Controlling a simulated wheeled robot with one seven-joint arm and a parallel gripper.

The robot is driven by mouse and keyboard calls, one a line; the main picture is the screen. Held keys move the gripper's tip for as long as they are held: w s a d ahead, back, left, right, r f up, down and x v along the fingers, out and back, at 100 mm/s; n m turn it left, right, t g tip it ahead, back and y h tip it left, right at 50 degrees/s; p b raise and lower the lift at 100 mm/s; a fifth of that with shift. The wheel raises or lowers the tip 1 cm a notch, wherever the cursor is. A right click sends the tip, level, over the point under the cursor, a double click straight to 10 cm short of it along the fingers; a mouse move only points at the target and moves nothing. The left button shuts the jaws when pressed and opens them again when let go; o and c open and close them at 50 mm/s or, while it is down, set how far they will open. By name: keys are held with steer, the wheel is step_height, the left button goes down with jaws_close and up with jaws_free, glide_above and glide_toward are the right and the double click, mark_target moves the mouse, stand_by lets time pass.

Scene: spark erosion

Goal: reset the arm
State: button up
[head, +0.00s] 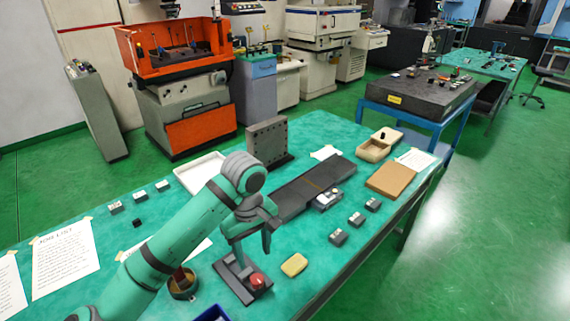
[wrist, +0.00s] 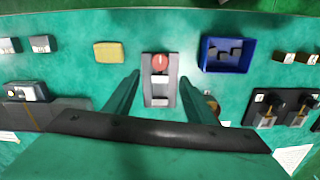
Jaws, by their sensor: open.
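My gripper (head: 252,248) is open and points down above the workbench (head: 118,238). Its two fingers also show in the wrist view (wrist: 159,78), spread apart with nothing held. A dark fixture (head: 233,282) with a red knob (head: 257,281) lies under the gripper. In the wrist view the fixture (wrist: 160,92) and its red knob (wrist: 160,62) appear between and beyond the fingers. The exact height gap is hard to tell. My arm reaches in from the lower left of the head view and hides part of the bench.
A yellow block (head: 294,265) lies right of the fixture. A blue bin (wrist: 228,54) holds dark pieces. A long dark rail (head: 302,190) and an upright plate (head: 267,141) stand farther back. Small grey blocks (head: 338,237) line the right edge. A white tray (head: 199,171) sits behind my arm.

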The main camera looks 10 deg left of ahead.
steer(key=w+d+f+m+t+h, duration=0.1)
steer(key=w+d+t+h, duration=0.2)
steer(key=d, duration=0.8)
steer(key=w+d+f+t+h, duration=0.15)
steer(key=d+t+h, duration=0.25)
steer(key=d, duration=0.7)
steer(key=w+d+f+m+t+h, duration=0.1)
steer(key=w+d+f+t+h, duration=0.2)
steer(key=d, duration=0.8)
steer(key=s+a+f+n+t+y, duration=0.1)
steer(key=s+a+f+t+y, duration=0.4)
steer(key=s, duration=0.6)
steer(key=s+a+f+n+y, duration=0.1)
steer(key=s+a+f+y, duration=0.2)
steer(key=s+f, duration=0.65)
steer(key=s+a+r+m, duration=0.2)
steer(key=s+a+m, duration=0.1)
steer(key=s, duration=0.4)
steer(key=s+a+r+m+y, duration=0.1)
steer(key=s+a+m, duration=0.2)
steer(key=s, duration=0.5)
steer(key=s+a+r+m+y, duration=0.1)
steer(key=s+a+r+m, duration=0.1)
steer(key=s, duration=0.5)
steer(key=shift+s+a+r+m, duration=0.15)
steer(key=shift+a+r+m, duration=0.25)
steer(key=shift+a, duration=0.5)
